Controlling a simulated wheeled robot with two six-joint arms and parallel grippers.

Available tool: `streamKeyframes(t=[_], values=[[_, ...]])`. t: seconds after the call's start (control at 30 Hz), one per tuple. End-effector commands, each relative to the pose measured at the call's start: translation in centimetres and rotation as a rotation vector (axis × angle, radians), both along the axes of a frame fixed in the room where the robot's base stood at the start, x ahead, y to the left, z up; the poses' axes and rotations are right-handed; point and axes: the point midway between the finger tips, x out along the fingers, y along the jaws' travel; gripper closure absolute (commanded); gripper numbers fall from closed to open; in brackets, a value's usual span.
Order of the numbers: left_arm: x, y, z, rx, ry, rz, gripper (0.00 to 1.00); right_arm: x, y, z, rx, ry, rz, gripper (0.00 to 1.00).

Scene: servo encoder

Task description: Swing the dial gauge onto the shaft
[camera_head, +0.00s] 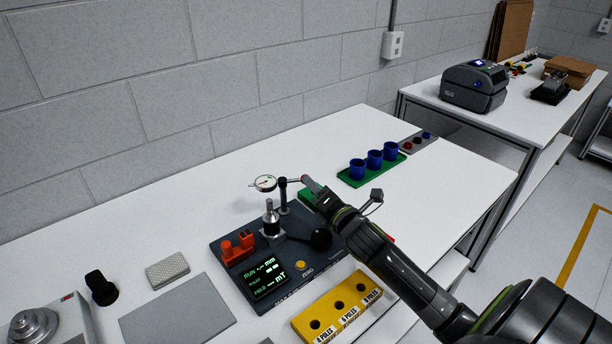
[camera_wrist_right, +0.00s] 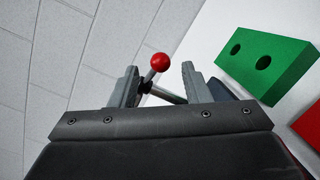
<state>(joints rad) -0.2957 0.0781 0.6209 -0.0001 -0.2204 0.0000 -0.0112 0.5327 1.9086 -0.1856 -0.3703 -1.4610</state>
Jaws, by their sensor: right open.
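The dial gauge (camera_head: 265,183) has a round white face and sits on an arm from a dark upright post (camera_head: 284,196) on the grey test fixture (camera_head: 228,268). The metal shaft (camera_head: 270,216) stands upright in the fixture, below the gauge and slightly right. My right gripper (camera_head: 316,190) is open, to the right of the post. In the right wrist view, a red ball (camera_wrist_right: 159,62) on a thin rod shows between the open fingers (camera_wrist_right: 160,80); I cannot tell whether they touch it. My left gripper is not in view.
The fixture carries a lit display (camera_head: 265,278), orange parts (camera_head: 238,246) and a black ball knob (camera_head: 321,238). A yellow block (camera_head: 338,306) with holes lies in front. Blue cups (camera_head: 374,159) stand on a green tray behind. A green block (camera_wrist_right: 266,60) lies beside my right gripper.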

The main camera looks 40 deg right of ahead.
Motion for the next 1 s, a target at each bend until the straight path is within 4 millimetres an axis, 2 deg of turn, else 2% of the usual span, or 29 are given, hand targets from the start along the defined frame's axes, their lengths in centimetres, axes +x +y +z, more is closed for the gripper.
streamKeyframes(t=[0.1, 0.3, 0.73, 1.0], values=[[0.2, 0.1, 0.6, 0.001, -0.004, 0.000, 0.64, 2.1, -0.1, 0.2, 0.004, -0.001, -0.001, 0.57], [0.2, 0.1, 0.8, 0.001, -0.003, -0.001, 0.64, 4.2, -0.3, 0.1, 0.001, 0.001, -0.001, 0.57], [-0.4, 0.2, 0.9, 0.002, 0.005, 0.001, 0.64, 4.9, -0.4, -0.1, 0.001, 0.001, 0.000, 0.57], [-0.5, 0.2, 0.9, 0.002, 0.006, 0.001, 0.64, 4.9, -0.4, 0.0, 0.001, 0.001, 0.000, 0.92]])
